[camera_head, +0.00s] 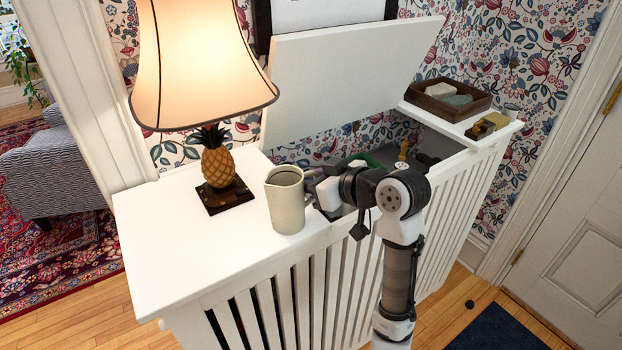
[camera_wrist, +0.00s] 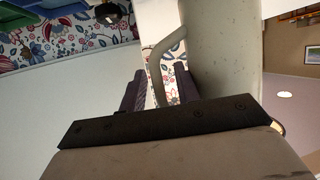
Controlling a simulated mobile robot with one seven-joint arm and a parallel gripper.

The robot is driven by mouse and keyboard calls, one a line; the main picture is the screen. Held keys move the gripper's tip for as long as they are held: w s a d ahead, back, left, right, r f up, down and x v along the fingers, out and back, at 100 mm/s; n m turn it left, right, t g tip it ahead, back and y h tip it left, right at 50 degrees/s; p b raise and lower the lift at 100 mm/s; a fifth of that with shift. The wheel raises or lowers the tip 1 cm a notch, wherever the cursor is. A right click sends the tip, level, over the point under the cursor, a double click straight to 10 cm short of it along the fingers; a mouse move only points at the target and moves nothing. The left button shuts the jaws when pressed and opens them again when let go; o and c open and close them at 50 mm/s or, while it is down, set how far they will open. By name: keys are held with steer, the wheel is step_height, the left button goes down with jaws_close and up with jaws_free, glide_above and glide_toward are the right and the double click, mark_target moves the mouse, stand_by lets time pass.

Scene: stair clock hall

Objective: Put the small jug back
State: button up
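The small jug (camera_head: 287,202) is cream-coloured and upright. It appears to stand on the white cabinet top (camera_head: 180,250), by the edge of the open compartment. Its handle side faces my gripper (camera_head: 316,189), which reaches in from the right; the handle is mostly hidden in the head view. In the wrist view the jug's body (camera_wrist: 222,50) fills the right of centre. Its curved handle (camera_wrist: 157,62) comes down between the two dark fingers of my gripper (camera_wrist: 160,88). The fingers are apart, with gaps beside the handle.
A lit lamp with a pineapple base (camera_head: 218,165) stands left of the jug. The cabinet lid (camera_head: 340,85) is raised, with an open compartment behind my arm. A wooden tray (camera_head: 448,98) and small brass items (camera_head: 488,124) sit at the right end. The front left top is clear.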

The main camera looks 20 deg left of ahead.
steer(key=b+v, duration=0.2)
steer(key=v, duration=1)
